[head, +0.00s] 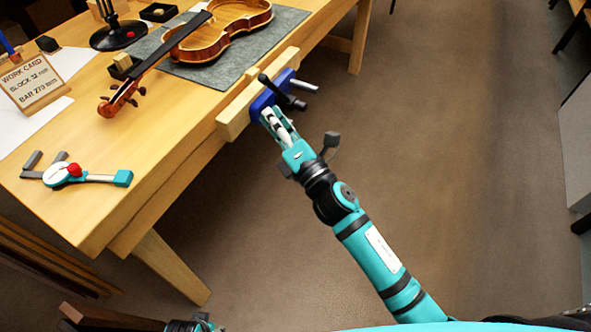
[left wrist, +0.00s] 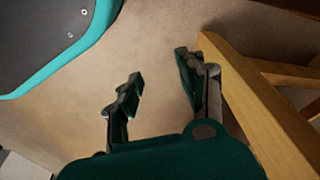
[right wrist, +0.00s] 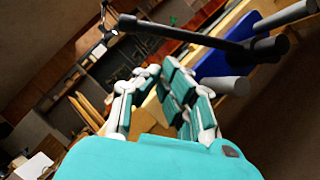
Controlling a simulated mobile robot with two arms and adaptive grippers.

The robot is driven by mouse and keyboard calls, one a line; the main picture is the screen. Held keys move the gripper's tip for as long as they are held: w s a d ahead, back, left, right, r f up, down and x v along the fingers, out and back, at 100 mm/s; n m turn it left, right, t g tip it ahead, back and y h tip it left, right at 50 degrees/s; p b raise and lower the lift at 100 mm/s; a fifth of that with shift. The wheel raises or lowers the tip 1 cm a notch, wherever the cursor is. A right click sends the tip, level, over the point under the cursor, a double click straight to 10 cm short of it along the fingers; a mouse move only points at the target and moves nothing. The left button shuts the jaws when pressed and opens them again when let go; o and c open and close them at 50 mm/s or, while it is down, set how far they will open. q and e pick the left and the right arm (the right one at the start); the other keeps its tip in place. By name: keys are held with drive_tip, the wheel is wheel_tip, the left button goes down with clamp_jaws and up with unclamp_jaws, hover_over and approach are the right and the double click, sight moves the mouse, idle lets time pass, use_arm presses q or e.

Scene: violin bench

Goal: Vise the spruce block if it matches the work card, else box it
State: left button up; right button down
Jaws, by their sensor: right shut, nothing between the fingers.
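The work card (head: 33,82) stands at the left of the bench and reads block 12 and bar 270 or similar; the small print is blurred. The blue vise (head: 262,102) with pale wooden jaws (head: 232,122) and a black handle bar (head: 283,92) is on the bench's front edge. I cannot make out the spruce block for certain. My right gripper (head: 268,117) is shut and empty, close by the vise; the vise also shows in the right wrist view (right wrist: 215,65). My left gripper (left wrist: 160,92) is open and empty, low beside a wooden bench leg (left wrist: 255,110).
A teal gauge with a red knob (head: 75,171) lies on the near bench corner. A violin (head: 215,38) rests on a grey mat (head: 285,22). A small dark holder (head: 124,66), black stand (head: 118,36) and small box (head: 158,12) are behind. The floor right of the bench is clear.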

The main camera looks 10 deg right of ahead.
use_arm(q)
wheel_tip(320, 180, up, 4)
drive_tip(key=w+b, duration=0.1)
drive_tip(key=w, duration=0.1)
use_arm(e)
drive_tip(key=f+v, duration=0.1)
drive_tip(key=v, duration=0.9)
drive_tip(key=s+d+f+m+g+h, duration=0.1)
drive_tip(key=d+f+m+g+h, duration=0.2)
drive_tip(key=d+f+m+h, duration=0.5)
drive_tip(key=s+d+f+m+g+h, duration=0.1)
drive_tip(key=d+f+m+g+h, duration=0.15)
drive_tip(key=f+m, duration=0.85)
drive_tip(key=s+d+f+m+g+p, duration=0.3)
drive_tip(key=s+f+m+g+p, duration=0.7)
drive_tip(key=s+f, duration=1.3)
use_arm(q)
drive_tip(key=s+a+f+p, duration=0.1)
drive_tip(key=s+p, duration=0.3)
drive_tip(key=s, duration=0.5)
drive_tip(key=s+a+f+g+p, duration=0.1)
drive_tip(key=s+f+p, duration=0.3)
drive_tip(key=s, duration=0.6)
drive_tip(key=shift+s+a, duration=0.15)
drive_tip(key=shift+a, duration=0.4)
use_arm(e)
drive_tip(key=s+d+n+g, duration=0.2)
drive_tip(key=s+d, duration=0.1)
drive_tip(key=s, duration=1.1)
drive_tip(key=shift+y, duration=0.35)
